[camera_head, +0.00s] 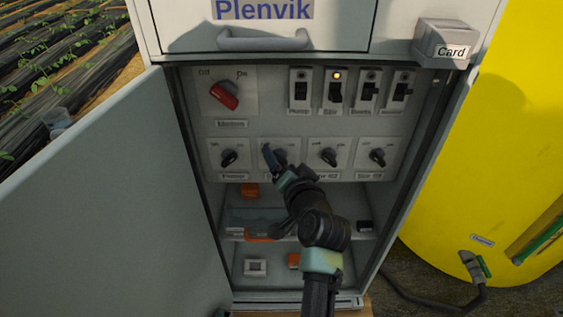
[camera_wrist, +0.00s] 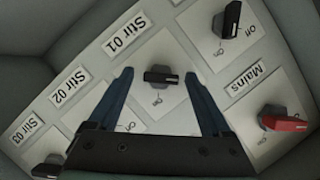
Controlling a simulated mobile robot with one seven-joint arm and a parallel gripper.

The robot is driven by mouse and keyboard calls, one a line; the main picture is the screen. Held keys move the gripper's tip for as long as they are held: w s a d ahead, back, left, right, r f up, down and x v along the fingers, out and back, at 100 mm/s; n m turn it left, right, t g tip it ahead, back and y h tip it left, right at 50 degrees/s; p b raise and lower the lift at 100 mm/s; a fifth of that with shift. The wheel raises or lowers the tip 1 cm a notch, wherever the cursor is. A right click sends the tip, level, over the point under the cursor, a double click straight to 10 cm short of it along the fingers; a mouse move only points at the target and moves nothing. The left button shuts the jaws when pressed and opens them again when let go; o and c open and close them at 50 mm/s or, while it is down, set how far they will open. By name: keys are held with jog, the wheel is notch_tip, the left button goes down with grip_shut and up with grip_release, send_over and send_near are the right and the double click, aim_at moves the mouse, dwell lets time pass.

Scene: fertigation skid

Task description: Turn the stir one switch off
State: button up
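The stir one switch is a black rotary knob on a white plate labelled "Stir 01"; the knob (camera_wrist: 160,75) shows in the wrist view. It also shows in the head view (camera_head: 281,157), partly covered by my gripper. My gripper (camera_wrist: 158,82) is open, with one blue finger on each side of the knob. A gap shows between each finger and the knob, and I cannot tell any contact. In the head view my gripper (camera_head: 271,158) is at the panel over this switch. The small position mark beside the knob is hard to read.
The red Mains switch (camera_head: 225,95) is above left. Black knobs flank the switch, one left (camera_head: 229,158), Stir 02 (camera_head: 329,156) and Stir 03 (camera_head: 377,157) right. Several breakers (camera_head: 336,90) sit above, one with a lit amber lamp. The open cabinet door (camera_head: 100,200) stands left.

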jog(key=shift+s, duration=0.1)
jog(key=p+v, duration=0.2)
jog(key=v, duration=1)
jog(key=shift+s+p, duration=0.3)
jog(key=shift+s, duration=0.05)
jog(key=shift+s+d, duration=0.1)
jog(key=shift+d, duration=0.1)
